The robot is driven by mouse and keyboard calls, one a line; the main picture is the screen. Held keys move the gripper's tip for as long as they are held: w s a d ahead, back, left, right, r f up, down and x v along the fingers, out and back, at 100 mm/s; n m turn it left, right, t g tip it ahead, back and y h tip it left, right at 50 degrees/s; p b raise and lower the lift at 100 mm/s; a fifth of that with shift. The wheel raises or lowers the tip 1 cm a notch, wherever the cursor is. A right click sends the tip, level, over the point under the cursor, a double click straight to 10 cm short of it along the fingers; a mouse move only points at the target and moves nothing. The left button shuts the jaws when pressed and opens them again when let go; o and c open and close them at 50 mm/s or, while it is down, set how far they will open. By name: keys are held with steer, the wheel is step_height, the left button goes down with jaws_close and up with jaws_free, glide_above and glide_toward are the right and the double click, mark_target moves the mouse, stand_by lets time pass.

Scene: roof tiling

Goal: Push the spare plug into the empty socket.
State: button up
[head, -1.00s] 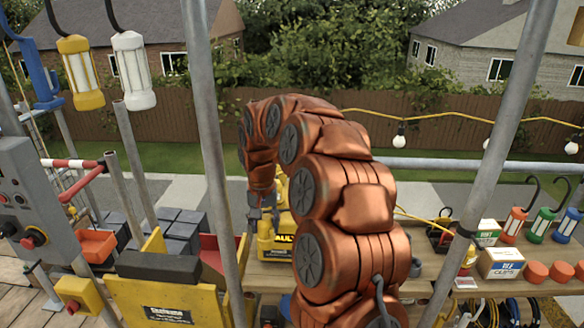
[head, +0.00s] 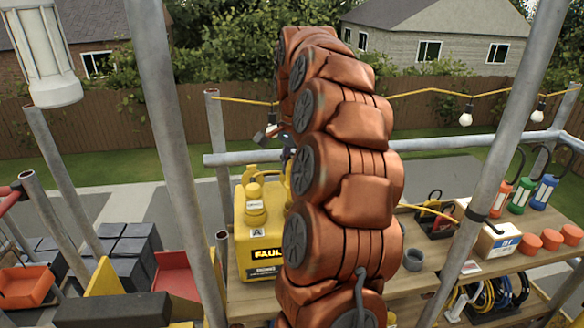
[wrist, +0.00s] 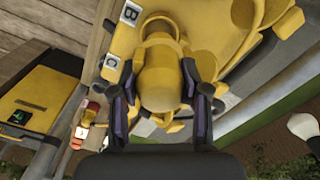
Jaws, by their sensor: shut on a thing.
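A yellow box (head: 262,268) marked "FAUL…" stands on the wooden bench in the head view, partly hidden by my arm. One yellow plug (head: 255,207) stands upright on its left part, behind a label A. In the wrist view, my gripper (wrist: 157,78) is shut on a rounded yellow plug (wrist: 160,62), one finger on each side. The box top (wrist: 205,25), with labels B (wrist: 130,14) and C (wrist: 111,68), lies behind it. I cannot tell whether the held plug touches the box. The empty socket cannot be made out. My arm hides most of the gripper in the head view.
Scaffold poles (head: 175,150) stand in front of the bench, and a rail (head: 440,145) runs behind it. A grey cup (head: 413,260), a white carton (head: 494,242) and several orange cylinders (head: 550,239) are to the right. Grey blocks (head: 125,250) lie left.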

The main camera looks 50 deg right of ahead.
steer(key=shift+f+b, duration=0.45)
steer(key=shift+f, duration=1.95)
steer(key=shift+b, duration=0.75)
steer(key=shift+f+b, duration=0.55)
steer(key=shift+f, duration=0.15)
steer(key=o, duration=1)
steer(key=shift+r, duration=0.1)
steer(key=shift+r+p, duration=1.65)
steer(key=shift+r, duration=3.85)
